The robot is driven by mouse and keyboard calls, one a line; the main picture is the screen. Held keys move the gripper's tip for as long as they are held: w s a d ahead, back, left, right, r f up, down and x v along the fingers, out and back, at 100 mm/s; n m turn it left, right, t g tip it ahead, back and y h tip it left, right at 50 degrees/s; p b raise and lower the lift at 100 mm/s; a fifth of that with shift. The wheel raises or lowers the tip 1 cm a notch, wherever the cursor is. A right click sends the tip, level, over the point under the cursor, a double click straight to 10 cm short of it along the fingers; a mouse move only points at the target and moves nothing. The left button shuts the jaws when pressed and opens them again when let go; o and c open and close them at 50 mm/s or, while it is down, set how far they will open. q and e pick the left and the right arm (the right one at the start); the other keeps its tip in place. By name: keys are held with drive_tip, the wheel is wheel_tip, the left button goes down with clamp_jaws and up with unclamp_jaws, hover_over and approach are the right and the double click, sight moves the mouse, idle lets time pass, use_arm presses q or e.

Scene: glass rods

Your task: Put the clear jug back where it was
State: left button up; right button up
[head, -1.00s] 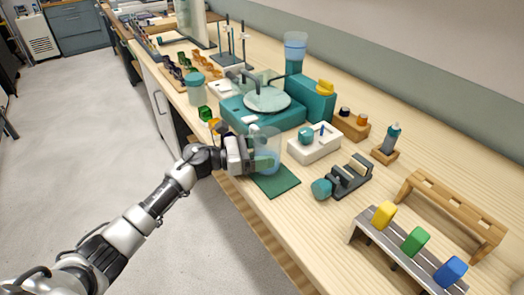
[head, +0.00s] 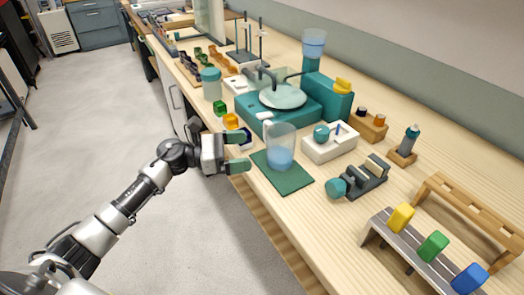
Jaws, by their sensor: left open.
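The clear jug (head: 281,148), with pale blue liquid in its lower part, stands upright on a dark green mat (head: 290,182) near the front edge of the bench. My left gripper (head: 238,152) is open and empty. Its two green-tipped fingers are just left of the jug, pointing at it, with a gap between them and the jug. My right gripper does not show.
Behind the jug is a teal machine with a round white plate (head: 283,97). Green (head: 219,107) and orange (head: 230,121) blocks lie near the front edge.

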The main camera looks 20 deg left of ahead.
use_arm(q)
drive_tip(key=shift+v, duration=1.45)
drive_tip(key=shift+c, duration=0.2)
idle(0.9)
